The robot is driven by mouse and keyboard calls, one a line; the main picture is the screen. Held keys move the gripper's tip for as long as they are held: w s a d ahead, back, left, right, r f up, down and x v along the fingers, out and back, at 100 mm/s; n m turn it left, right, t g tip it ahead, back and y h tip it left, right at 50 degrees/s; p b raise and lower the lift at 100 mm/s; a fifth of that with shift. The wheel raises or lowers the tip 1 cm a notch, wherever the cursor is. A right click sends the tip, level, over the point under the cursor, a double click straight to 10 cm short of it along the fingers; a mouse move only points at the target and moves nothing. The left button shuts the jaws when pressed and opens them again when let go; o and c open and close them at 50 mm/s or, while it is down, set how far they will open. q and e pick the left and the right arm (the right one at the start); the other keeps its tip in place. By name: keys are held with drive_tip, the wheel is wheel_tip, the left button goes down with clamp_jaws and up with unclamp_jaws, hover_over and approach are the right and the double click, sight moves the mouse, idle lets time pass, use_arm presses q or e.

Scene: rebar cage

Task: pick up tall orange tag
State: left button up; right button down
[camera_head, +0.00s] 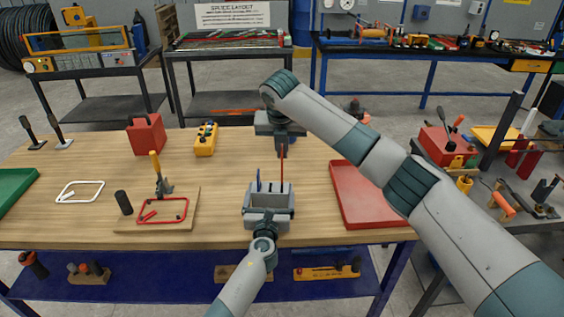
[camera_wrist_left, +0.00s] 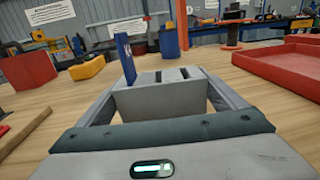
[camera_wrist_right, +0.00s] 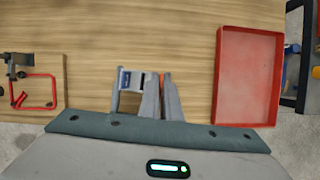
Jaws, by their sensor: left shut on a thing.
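The grey slotted holder (camera_head: 268,198) stands near the table's front edge, with its slots showing in the left wrist view (camera_wrist_left: 160,92). My left gripper (camera_head: 266,215) is shut on it, one finger along each side. The tall orange tag (camera_head: 281,165) rises upright from the holder's right part. A shorter blue tag (camera_head: 258,181) stands left of it and also shows in the left wrist view (camera_wrist_left: 124,58). My right gripper (camera_head: 284,145) is above the holder at the orange tag's top. In the right wrist view its fingers (camera_wrist_right: 161,85) are close together around the tag; contact is unclear.
A red tray (camera_head: 372,198) lies to the right of the holder. A board with a red wire frame (camera_head: 163,210) and a clamp lies to the left. A red box (camera_head: 146,134) and a yellow control box (camera_head: 205,139) stand behind. Bare tabletop surrounds the holder.

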drive_tip(key=shift+r, duration=0.55)
use_arm(q)
drive_tip(key=o, duration=0.9)
drive_tip(key=shift+s, duration=0.1)
drive_tip(key=s, duration=0.8)
drive_tip(key=s+a, duration=0.1)
drive_tip(key=s, duration=0.2)
drive_tip(key=shift+s, duration=0.4)
